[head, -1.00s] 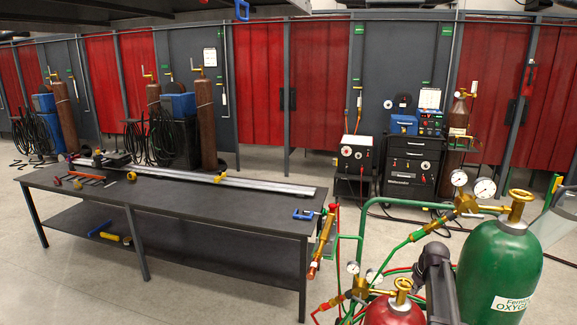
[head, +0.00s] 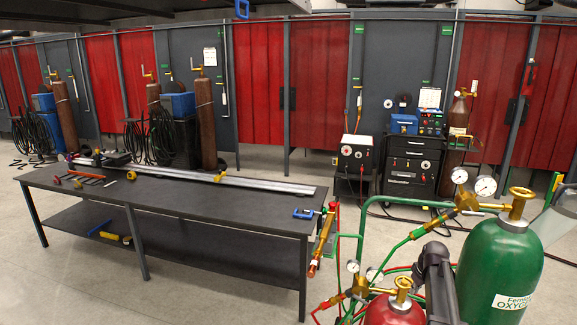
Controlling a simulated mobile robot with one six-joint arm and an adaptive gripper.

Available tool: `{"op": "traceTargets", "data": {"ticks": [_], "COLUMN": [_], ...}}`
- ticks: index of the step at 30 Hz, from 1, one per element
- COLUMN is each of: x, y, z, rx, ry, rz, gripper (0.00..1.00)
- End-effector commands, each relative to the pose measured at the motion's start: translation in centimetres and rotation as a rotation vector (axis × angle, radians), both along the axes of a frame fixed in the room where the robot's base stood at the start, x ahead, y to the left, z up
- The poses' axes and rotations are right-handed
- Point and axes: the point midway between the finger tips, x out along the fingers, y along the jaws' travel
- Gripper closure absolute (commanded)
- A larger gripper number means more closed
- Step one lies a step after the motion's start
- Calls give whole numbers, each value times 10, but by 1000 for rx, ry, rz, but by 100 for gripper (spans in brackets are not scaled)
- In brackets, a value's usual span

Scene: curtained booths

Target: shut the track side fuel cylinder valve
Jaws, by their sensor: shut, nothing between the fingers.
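The red fuel cylinder (head: 392,312) stands at the bottom edge, only its top in view. Its brass valve handwheel (head: 403,283) sits on top, and how far it is turned cannot be told. A brass regulator (head: 358,287) with gauges is on its left. The green oxygen cylinder (head: 502,268) stands to its right, with its own brass handwheel (head: 519,203) and regulator (head: 466,201). A dark link of my arm rises between the two cylinders, close to the red one's right side. My gripper is not in view.
A green cart frame (head: 364,222) with hoses and a brass torch (head: 322,243) surrounds the cylinders. A dark workbench (head: 215,205) with a long metal track (head: 235,181) is at left. Open floor lies between it and the curtained booths.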

Motion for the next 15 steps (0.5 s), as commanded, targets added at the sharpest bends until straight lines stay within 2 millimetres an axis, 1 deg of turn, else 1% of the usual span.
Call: {"op": "traceTargets", "data": {"ticks": [15], "x": [5], "y": [1], "z": [0], "rx": [0], "ry": [0], "rz": [0], "gripper": [100]}}
